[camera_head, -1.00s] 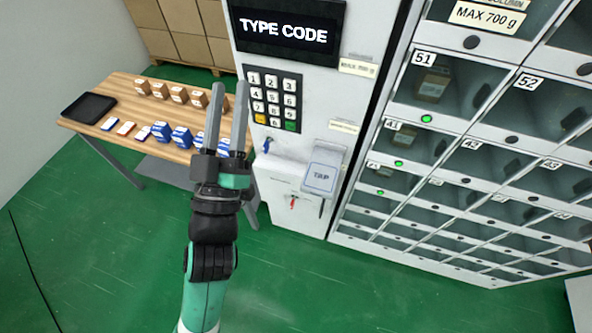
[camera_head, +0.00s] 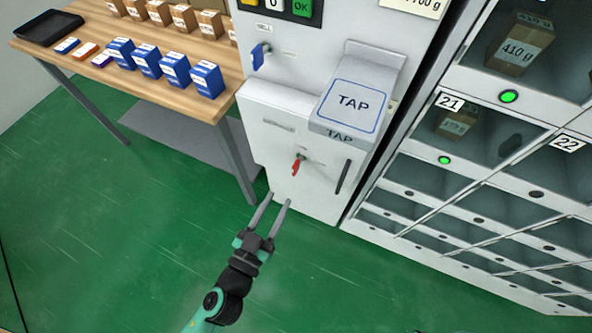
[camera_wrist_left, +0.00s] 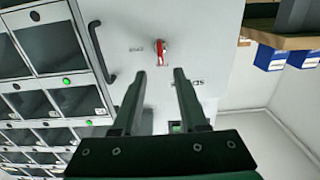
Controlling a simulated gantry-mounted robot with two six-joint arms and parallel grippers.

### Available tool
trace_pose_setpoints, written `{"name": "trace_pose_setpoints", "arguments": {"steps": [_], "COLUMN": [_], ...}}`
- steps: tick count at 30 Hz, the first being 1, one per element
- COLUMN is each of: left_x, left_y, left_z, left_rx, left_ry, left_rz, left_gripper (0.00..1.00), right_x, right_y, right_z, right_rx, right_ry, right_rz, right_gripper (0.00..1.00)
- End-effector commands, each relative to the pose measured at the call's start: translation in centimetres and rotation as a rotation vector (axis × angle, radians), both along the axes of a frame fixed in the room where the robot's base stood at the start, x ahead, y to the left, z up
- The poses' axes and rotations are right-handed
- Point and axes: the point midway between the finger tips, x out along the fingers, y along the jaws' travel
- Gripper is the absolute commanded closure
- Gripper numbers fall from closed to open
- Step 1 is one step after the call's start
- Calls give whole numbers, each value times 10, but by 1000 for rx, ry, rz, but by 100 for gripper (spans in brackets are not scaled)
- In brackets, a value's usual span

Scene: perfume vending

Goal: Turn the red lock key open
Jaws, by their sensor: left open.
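The red lock key (camera_head: 297,166) sits in the lower white panel of the vending machine, below the TAP reader. It also shows in the left wrist view (camera_wrist_left: 160,50), ahead of the fingers and roughly centred between them. My left gripper (camera_head: 279,203) is open and empty, below and to the left of the key, apart from it. In the left wrist view its two fingers (camera_wrist_left: 159,75) stand spread. My right gripper is not in view.
A dark handle (camera_head: 343,177) is right of the key. The TAP reader (camera_head: 350,105) juts out above. A blue key (camera_head: 260,56) is higher up. Lockers (camera_head: 455,170) stand at right; a wooden table (camera_head: 190,95) with boxes at left. The green floor in front is clear.

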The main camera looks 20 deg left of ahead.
Motion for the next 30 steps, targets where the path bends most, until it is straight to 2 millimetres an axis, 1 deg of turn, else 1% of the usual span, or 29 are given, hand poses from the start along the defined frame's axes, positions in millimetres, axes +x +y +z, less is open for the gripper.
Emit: {"name": "trace_pose_setpoints", "arguments": {"steps": [2,5,12,15,18,22,29,30], "left_x": [6,21,75,94,107,115,115,115], "left_y": [0,1,0,1,0,0,0,0], "left_z": [2,4,3,2,1,1,1,1], "left_rx": [-1,-1,-1,-1,-1,-1,-1,-1], "left_ry": [-1,-2,-3,-2,-2,-1,-1,-1], "left_rz": [1,3,2,3,1,1,1,1], "left_gripper": [57,57,57,57,57,57,57,65], "right_x": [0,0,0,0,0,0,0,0], "right_y": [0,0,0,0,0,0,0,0], "right_z": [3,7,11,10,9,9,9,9], "right_rx": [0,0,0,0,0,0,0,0], "right_ry": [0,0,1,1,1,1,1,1], "right_rz": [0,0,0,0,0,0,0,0], "right_gripper": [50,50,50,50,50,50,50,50]}}
